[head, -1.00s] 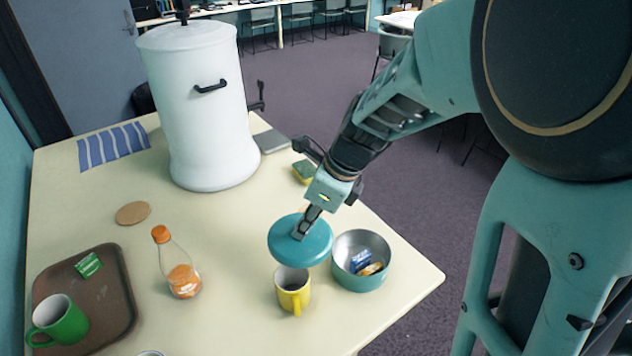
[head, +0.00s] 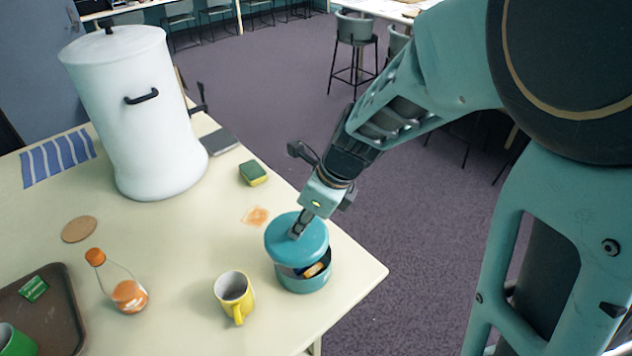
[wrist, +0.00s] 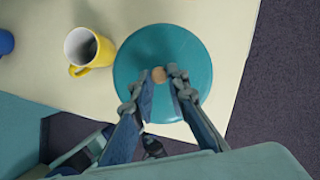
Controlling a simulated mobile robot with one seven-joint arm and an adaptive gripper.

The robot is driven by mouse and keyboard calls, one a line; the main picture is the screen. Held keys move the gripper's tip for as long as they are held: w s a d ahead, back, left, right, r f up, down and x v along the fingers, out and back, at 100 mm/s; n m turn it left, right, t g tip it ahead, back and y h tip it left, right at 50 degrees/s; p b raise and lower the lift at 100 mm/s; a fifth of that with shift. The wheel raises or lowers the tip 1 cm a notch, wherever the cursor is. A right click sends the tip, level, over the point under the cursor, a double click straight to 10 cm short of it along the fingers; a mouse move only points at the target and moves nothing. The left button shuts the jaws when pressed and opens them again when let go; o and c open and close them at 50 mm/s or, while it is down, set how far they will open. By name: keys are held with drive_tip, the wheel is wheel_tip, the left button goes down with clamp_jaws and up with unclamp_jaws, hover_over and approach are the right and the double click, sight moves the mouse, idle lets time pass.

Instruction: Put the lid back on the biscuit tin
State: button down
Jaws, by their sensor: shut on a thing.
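My gripper (head: 298,229) is shut on the knob of the teal lid (head: 291,246). The lid is over the teal biscuit tin (head: 300,283), set off toward the left and tilted or raised, so an opening shows at the tin's front right. Through this gap I see a blue and an orange packet (head: 314,270) inside. In the wrist view the round lid (wrist: 185,55) fills the middle, with the fingers (wrist: 160,88) at its brown knob. The tin is hidden under the lid there.
A yellow mug (head: 233,293) stands left of the tin; it also shows in the wrist view (wrist: 92,50). An orange-capped bottle (head: 125,290), a brown tray (head: 55,310), a sponge (head: 253,173) and a large white urn (head: 140,120) are on the table. The table's right edge is close to the tin.

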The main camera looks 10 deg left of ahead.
sight(308, 234)
drive_tip(key=shift+w+d, duration=0.1)
drive_tip(key=shift+d, duration=0.35)
drive_tip(key=shift+d+f, duration=0.1)
wheel_tip(308, 234, down, 4)
drive_tip(key=b, duration=0.5)
drive_tip(key=shift+f, duration=0.25)
drive_tip(key=shift+f+b, duration=0.45)
drive_tip(key=shift+f, duration=0.4)
drive_tip(key=shift+p, duration=0.45)
drive_tip(key=shift+f, duration=0.15)
idle(0.7)
idle(1.0)
drive_tip(key=c, duration=1.8)
unclamp_jaws()
